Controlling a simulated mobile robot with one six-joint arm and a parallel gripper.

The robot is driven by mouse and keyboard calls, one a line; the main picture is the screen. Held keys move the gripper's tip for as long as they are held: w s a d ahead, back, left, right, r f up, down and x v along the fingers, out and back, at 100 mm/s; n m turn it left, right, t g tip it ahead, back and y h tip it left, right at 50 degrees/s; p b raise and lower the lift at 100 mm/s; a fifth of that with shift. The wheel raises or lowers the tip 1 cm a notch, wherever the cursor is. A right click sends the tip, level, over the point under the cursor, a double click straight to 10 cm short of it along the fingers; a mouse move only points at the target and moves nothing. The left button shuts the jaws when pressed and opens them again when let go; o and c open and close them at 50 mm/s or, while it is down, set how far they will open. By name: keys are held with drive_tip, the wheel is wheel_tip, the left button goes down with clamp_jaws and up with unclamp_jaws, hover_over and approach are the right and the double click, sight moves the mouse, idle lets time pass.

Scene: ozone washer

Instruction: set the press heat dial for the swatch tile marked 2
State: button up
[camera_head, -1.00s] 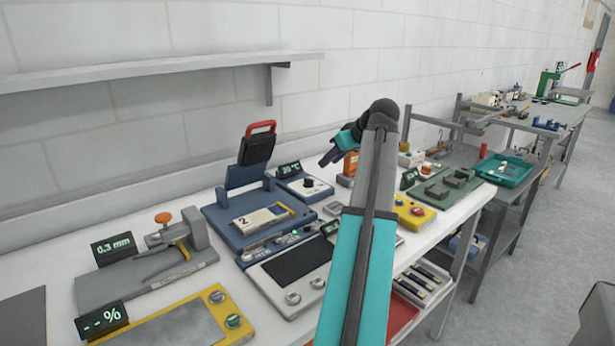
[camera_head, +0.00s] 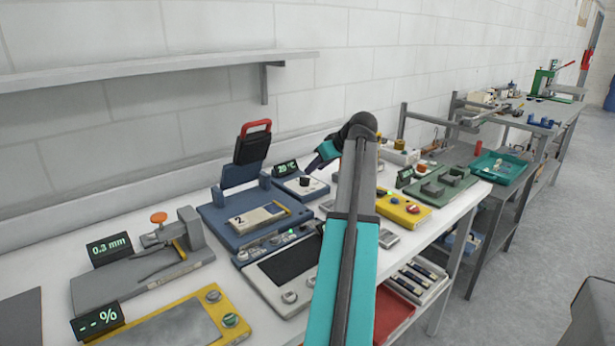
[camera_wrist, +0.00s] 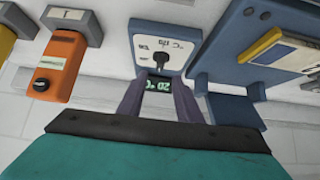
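The press heat dial is a dark knob (camera_head: 305,182) on a small blue-edged white panel (camera_head: 318,190) beside the blue press (camera_head: 222,214). The knob (camera_wrist: 161,57) shows upright in the middle of the wrist view, with printed marks around it. Its display (camera_head: 287,167) seems to read about 20 °C; the digits are small. The swatch tile marked 2 (camera_head: 258,218) lies on the press bed, under the raised lid. My gripper (camera_head: 312,170) is close to the knob. In the wrist view its two fingers (camera_wrist: 160,82) are apart, with the display between them and the knob just beyond, apparently ungripped.
The raised press lid with a red handle (camera_head: 254,142) stands left of the dial panel. An orange device (camera_wrist: 58,68) is on the other side. A yellow box (camera_head: 403,207) and a green fixture (camera_head: 443,186) sit farther right.

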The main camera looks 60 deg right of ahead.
sight(304, 177)
drive_tip(key=x, duration=0.7)
drive_tip(key=shift+w+f, duration=0.15)
drive_tip(key=shift+f, duration=0.05)
clamp_jaws()
